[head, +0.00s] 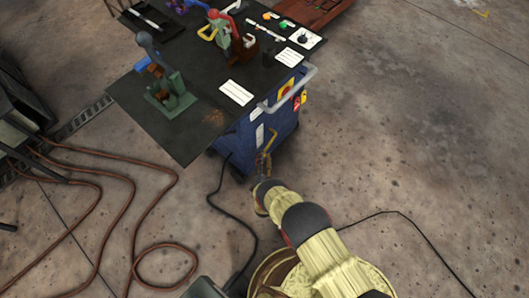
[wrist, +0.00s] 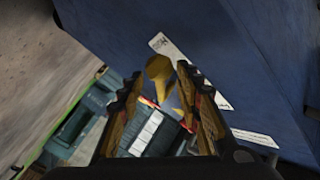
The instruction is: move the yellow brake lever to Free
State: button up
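A yellow lever (wrist: 159,68) with a wide rounded end shows in the wrist view, in front of a blue cabinet side (wrist: 115,22). My gripper (wrist: 161,80) is open, with one finger on each side of the lever. Small gaps seem to show between the lever and the fingers, and I cannot tell whether either touches. The lever's lower part and any Free mark cannot be made out. In the head view my gripper (head: 264,158) is low beside the blue cabinet (head: 262,130), where the lever cannot be made out clearly.
A grey rail (head: 290,90) juts from the cabinet. Brown hoses (head: 125,215) lie on the floor at left. The right floor is mostly clear.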

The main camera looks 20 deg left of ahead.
jog(key=shift+b+x, duration=0.4)
jog(key=shift+x, duration=1.4)
jog(key=shift+c, duration=0.4)
jog(key=c, duration=0.7)
jog(key=shift+d, duration=0.1)
grip_shut()
